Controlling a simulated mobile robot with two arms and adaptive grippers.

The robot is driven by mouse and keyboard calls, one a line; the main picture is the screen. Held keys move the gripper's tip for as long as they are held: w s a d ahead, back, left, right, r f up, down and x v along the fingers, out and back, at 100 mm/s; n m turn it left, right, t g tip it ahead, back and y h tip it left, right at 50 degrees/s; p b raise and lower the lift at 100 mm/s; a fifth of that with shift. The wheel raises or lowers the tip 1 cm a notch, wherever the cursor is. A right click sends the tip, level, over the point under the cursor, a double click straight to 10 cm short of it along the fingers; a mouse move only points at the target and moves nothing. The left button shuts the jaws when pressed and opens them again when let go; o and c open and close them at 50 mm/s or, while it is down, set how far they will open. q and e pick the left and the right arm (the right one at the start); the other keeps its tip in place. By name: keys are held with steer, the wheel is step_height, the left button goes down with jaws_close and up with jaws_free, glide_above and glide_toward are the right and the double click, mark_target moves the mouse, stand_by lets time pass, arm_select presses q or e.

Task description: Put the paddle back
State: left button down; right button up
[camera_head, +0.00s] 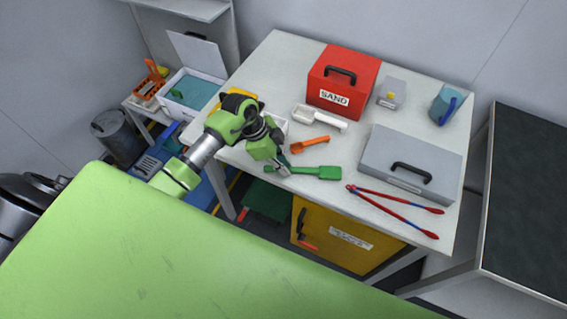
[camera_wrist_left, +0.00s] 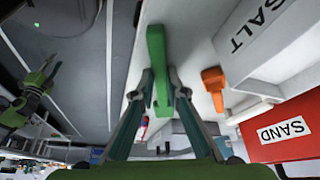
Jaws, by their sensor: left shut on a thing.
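The green paddle (camera_head: 318,172) lies flat-looking at the front edge of the white table, its wide end to the right in the head view. My left gripper (camera_head: 279,167) is shut on the narrow left end of the paddle. In the left wrist view the green paddle (camera_wrist_left: 157,45) sticks out from between the two fingers of my left gripper (camera_wrist_left: 160,88). I cannot tell whether the paddle touches the tabletop. My right gripper is not seen.
Near the paddle are an orange scoop (camera_head: 309,144), a white-handled tool (camera_head: 322,119) and red-blue tongs (camera_head: 385,194). A red SAND box (camera_head: 358,77) and a grey case (camera_head: 390,165) stand behind. A white SALT box (camera_wrist_left: 262,35) shows in the wrist view.

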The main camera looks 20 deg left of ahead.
arm_select(q)
steer(key=shift+f, duration=0.1)
steer(key=c, duration=2)
jaws_free()
steer(key=b+v, duration=0.1)
steer(key=v, duration=1.1)
steer(key=shift+b, duration=0.3)
